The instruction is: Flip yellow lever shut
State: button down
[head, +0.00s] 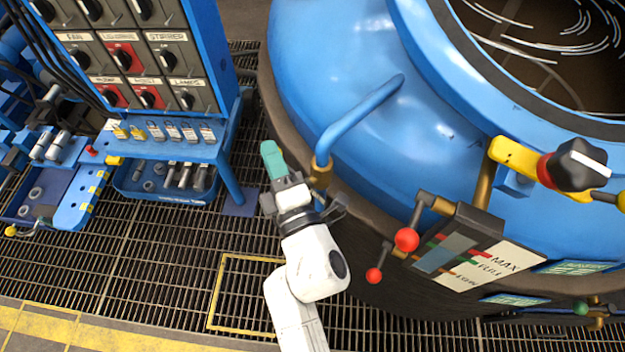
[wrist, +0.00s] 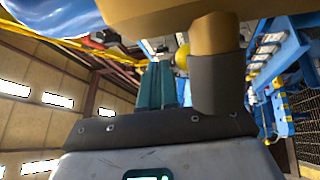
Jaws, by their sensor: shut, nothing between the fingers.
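A yellow lever bar (head: 515,157) shows at the right in the head view, on the side of the blue furnace. A black knob with a white mark (head: 582,163) and a red ring adjoin it. My gripper (head: 272,158) has teal fingers and is well to the left of the bar, beside the furnace's lower left side. Its fingers are shut and empty, and they also show in the wrist view (wrist: 160,84). The bar cannot be made out for certain in the wrist view. There, a yellow rounded thing (wrist: 183,57) shows partly beyond the fingers.
A bent blue pipe (head: 360,120) ends in a brass fitting (head: 320,172) close right of my gripper. A brass and grey part (wrist: 215,70) looms near the fingers. Red-balled levers (head: 406,240) stand by a level gauge. A switch panel (head: 140,55) and blue shelf are left. Grated floor lies between.

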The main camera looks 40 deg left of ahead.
jog(key=shift+w+f+h+p, duration=0.1)
jog(key=shift+f+h+p, duration=0.25)
jog(key=shift+p, duration=0.5)
jog(key=shift+a+f+n+g+h, duration=0.15)
jog(key=shift+f+n+g+h, duration=0.1)
jog(key=shift+n+g+h, duration=0.1)
jog(key=shift+r+p, duration=0.1)
jog(key=shift+p, duration=0.25)
